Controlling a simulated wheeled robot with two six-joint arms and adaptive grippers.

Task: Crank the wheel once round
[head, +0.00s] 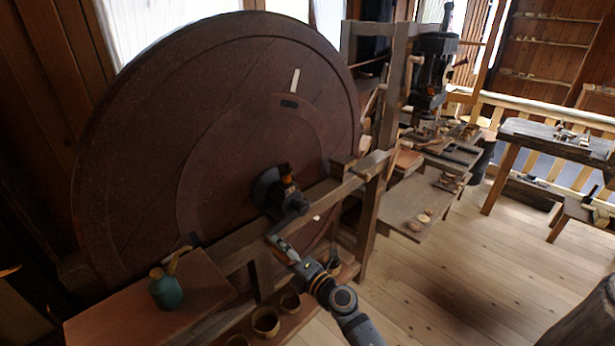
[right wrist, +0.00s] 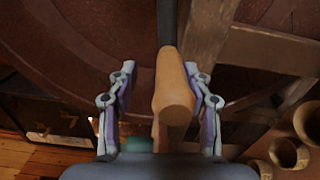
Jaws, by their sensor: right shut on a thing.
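The large dark wooden wheel (head: 140,150) stands upright in its timber frame at the left of the head view. A black hub and crank (head: 285,195) sit at its middle. In the right wrist view a tan wooden crank handle (right wrist: 173,100) on a dark rod lies between the fingers of my right gripper (right wrist: 160,70). The gripper is shut on this handle. In the head view my right gripper (head: 277,242) reaches up from below to just under the hub, beside the frame's beam, and mostly hides the handle. My left gripper is not in view.
A frame beam (head: 235,257) runs in front of the wheel. A teal jug (head: 166,290) stands on a reddish board at the lower left. Small wooden bowls (head: 265,321) sit on a low shelf near my right arm. Wooden floor (head: 440,290) is open to the right.

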